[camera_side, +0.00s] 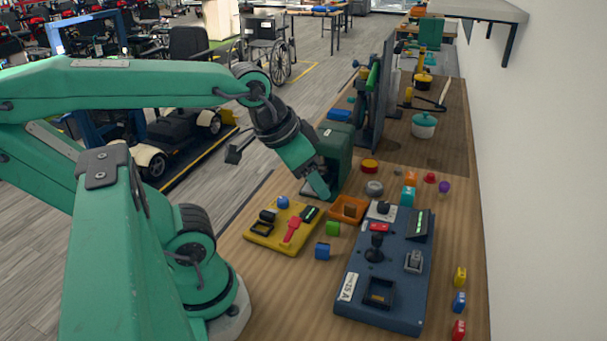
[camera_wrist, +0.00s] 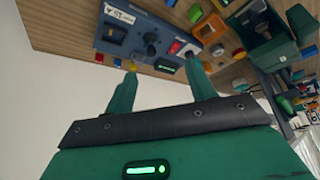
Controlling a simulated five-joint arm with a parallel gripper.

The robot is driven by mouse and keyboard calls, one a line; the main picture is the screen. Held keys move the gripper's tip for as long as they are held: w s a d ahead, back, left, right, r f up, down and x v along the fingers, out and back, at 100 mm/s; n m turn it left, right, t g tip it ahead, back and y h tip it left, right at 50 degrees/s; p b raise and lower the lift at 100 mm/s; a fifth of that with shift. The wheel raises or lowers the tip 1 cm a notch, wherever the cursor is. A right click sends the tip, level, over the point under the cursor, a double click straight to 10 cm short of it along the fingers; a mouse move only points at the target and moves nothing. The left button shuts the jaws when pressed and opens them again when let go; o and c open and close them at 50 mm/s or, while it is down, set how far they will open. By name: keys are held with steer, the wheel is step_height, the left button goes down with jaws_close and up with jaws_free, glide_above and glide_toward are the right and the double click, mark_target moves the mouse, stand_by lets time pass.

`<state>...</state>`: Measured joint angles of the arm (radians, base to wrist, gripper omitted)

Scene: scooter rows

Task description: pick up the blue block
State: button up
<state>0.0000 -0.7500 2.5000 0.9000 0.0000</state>
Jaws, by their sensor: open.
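Two small blue blocks show, and the frames do not tell which one the task means. One blue block (camera_side: 322,251) lies on the wooden bench between the yellow panel and the dark blue console. Another blue block (camera_side: 459,301) lies near the bench's right edge, between a yellow and a red block. My gripper (camera_side: 318,186) is in the air above the bench, beyond the first blue block and near the green machine. In the wrist view my gripper (camera_wrist: 160,75) has its two fingers apart, with nothing held between them.
A dark blue console (camera_side: 385,270) with a joystick fills the front right. A yellow panel (camera_side: 283,226) stands at left. A green block (camera_side: 333,228) and orange tray (camera_side: 348,209) sit close behind the first blue block. A white wall (camera_side: 540,200) borders the right side.

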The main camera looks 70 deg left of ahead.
steer(key=shift+o, duration=0.2)
steer(key=shift+w+f, duration=0.1)
stand_by(0.4)
steer(key=n+g, duration=0.6)
steer(key=n, duration=0.4)
glide_above(323, 247)
step_height(323, 247, down, 16)
steer(key=shift+f, duration=0.1)
steer(key=shift+f, duration=1.2)
steer(key=shift+f, duration=0.15)
steer(key=shift+f, duration=2.45)
